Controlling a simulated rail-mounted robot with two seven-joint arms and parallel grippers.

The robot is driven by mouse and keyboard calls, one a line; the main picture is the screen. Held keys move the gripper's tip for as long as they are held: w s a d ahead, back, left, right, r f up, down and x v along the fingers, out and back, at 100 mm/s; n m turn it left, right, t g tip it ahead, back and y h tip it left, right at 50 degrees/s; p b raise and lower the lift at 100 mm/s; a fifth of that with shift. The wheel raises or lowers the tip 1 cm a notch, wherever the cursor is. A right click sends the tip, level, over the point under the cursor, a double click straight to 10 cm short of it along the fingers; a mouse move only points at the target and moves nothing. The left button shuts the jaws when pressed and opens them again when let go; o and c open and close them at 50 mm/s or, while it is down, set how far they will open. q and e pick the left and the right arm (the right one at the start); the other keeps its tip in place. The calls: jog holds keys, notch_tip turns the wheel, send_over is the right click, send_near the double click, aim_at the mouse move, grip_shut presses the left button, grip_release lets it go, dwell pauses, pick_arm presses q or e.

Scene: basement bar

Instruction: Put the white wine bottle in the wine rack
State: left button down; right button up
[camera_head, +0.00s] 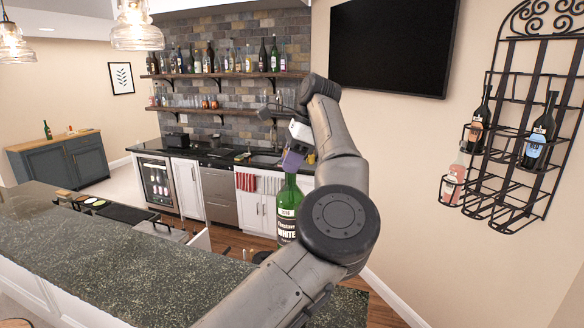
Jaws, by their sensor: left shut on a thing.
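The white wine bottle (287,213) is green glass with a dark label reading "WHITE". It hangs roughly upright in the middle of the head view, its lower part partly hidden by my arm. My left gripper (293,158) is shut on the top of the bottle's neck. The wine rack (541,66) is black metal with rings and scrollwork, mounted on the right wall. It holds two dark bottles (479,120) (541,132) and a pinkish bottle (453,182) at lower left. Other rings at the bottom look empty. The held bottle is well left of the rack. My right gripper is out of view.
A dark stone bar counter (130,262) runs across the lower left. Shelves of bottles (225,76) and a back counter with cabinets stand behind. A television (393,45) hangs left of the rack. Pendant lamps (137,30) hang at upper left.

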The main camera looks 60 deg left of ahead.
aim_at(291, 204)
pick_arm(q)
notch_tip(291, 204, down, 11)
jog(key=shift+f+b, duration=0.15)
jog(key=shift+b, duration=0.15)
notch_tip(291, 204, down, 8)
jog(key=shift+f+p, duration=0.2)
jog(key=shift+p, duration=0.55)
jog(key=shift+f+p, duration=0.6)
jog(key=shift+f, duration=2.2)
jog(key=c, duration=0.9)
grip_release()
jog(key=shift+f, duration=0.1)
jog(key=shift+o, duration=0.2)
